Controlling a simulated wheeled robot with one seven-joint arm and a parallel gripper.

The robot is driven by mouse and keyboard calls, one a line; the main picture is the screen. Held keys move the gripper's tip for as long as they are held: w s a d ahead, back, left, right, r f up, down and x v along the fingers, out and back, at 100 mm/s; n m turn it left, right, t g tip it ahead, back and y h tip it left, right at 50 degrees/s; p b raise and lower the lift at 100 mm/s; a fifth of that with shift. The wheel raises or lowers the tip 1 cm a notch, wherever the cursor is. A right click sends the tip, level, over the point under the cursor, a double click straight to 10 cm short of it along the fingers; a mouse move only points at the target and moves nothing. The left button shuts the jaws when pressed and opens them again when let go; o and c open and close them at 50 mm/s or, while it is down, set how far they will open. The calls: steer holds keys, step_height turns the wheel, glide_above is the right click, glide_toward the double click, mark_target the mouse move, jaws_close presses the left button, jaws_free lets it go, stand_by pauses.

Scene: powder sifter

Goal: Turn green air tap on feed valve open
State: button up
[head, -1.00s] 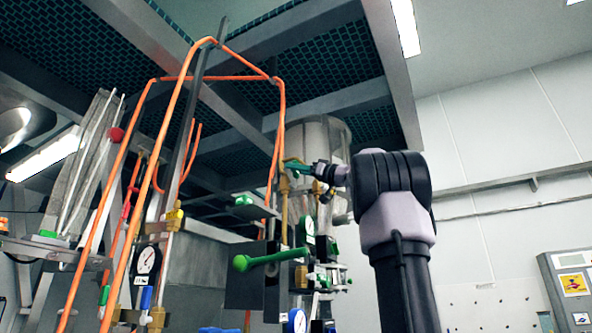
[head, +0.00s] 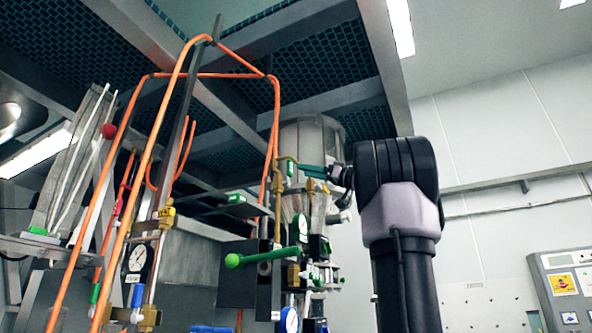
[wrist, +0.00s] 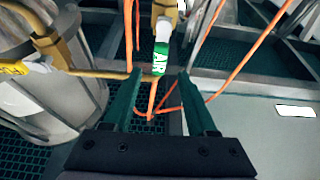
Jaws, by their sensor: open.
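The green air tap (wrist: 160,57) is a small green-and-white handle marked AIR on a brass valve fitting. In the wrist view it lies centred between my finger lines, its end near the level of my fingertips. In the head view the tap (head: 290,168) hangs at the brass pipe, just left of my fingertips. My gripper (wrist: 159,77) is open, with its two teal fingers apart and nothing held. In the head view my gripper (head: 304,170) points left at the tap, with a small gap seeming to remain. Exact depth is hard to tell.
Orange hoses (head: 275,120) run down just left of the tap. A clear-sided hopper (head: 313,140) stands behind my gripper. The space right of my arm is open to the white wall.

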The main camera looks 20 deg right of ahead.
steer(key=shift+v, duration=1.6)
